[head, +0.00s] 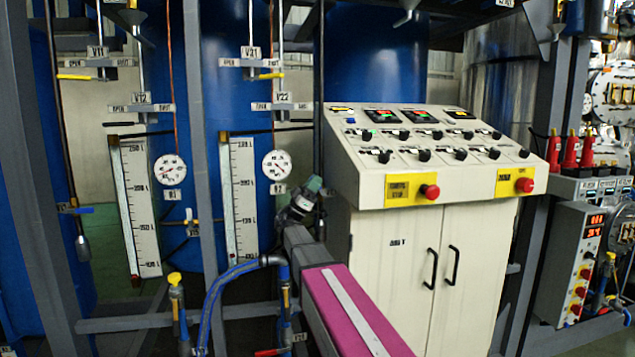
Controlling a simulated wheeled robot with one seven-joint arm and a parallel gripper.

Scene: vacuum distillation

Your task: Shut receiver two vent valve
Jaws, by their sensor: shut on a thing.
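Two labelled valves stand above the right-hand receiver gauge. V21 (251,53) has a yellow lever (271,75) lying to the right, toward the SHUT side of its plate. V22 (282,97) has a dark lever (292,127) below its OPEN/SHUT plate. I cannot tell from the labels which one is the vent. My gripper (313,186) is below and right of V22, left of the control cabinet, at the end of my arm. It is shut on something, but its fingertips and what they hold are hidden.
A cream control cabinet (395,260) stands close to the right of my arm. Grey frame posts (200,150) and level gauges (240,190) stand to the left. V11 (97,51) and V12 (140,98) are farther left. Blue hoses (230,275) run low in front.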

